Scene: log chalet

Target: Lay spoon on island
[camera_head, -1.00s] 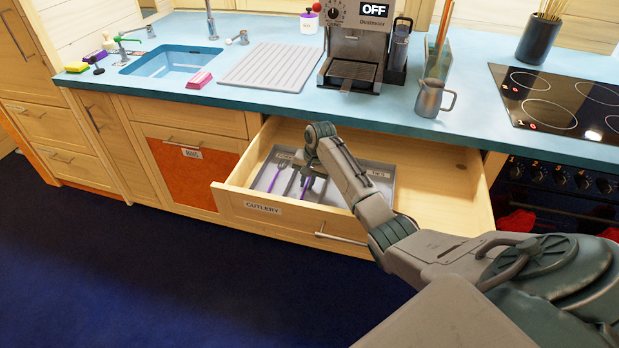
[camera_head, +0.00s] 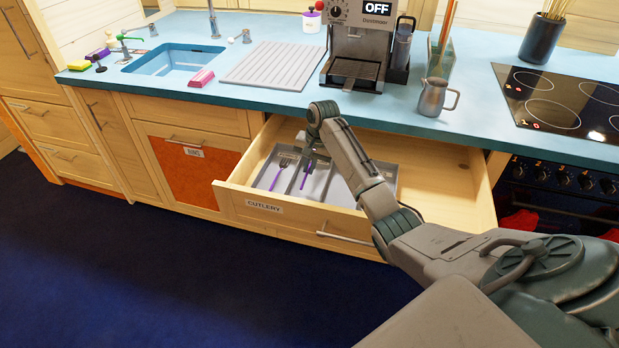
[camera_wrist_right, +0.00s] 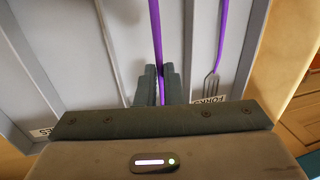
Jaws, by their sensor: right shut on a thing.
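My right gripper (camera_head: 304,166) is over the cutlery tray (camera_head: 383,174) in the open drawer. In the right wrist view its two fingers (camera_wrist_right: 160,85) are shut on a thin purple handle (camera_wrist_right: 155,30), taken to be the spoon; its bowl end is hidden. In the head view a purple piece of it (camera_head: 304,182) shows below the fingers. A purple-handled fork (camera_wrist_right: 215,65) lies in the compartment beside it, labelled FORKS. The fork also shows in the head view (camera_head: 279,174). My left gripper and the island are not in view.
The drawer (camera_head: 440,190), marked CUTLERY, stands open below the blue counter (camera_head: 300,98). On the counter are a coffee machine (camera_head: 358,50), a metal jug (camera_head: 435,97), a ridged drainer (camera_head: 270,66) and a hob (camera_head: 560,100). Dark floor (camera_head: 200,280) in front is clear.

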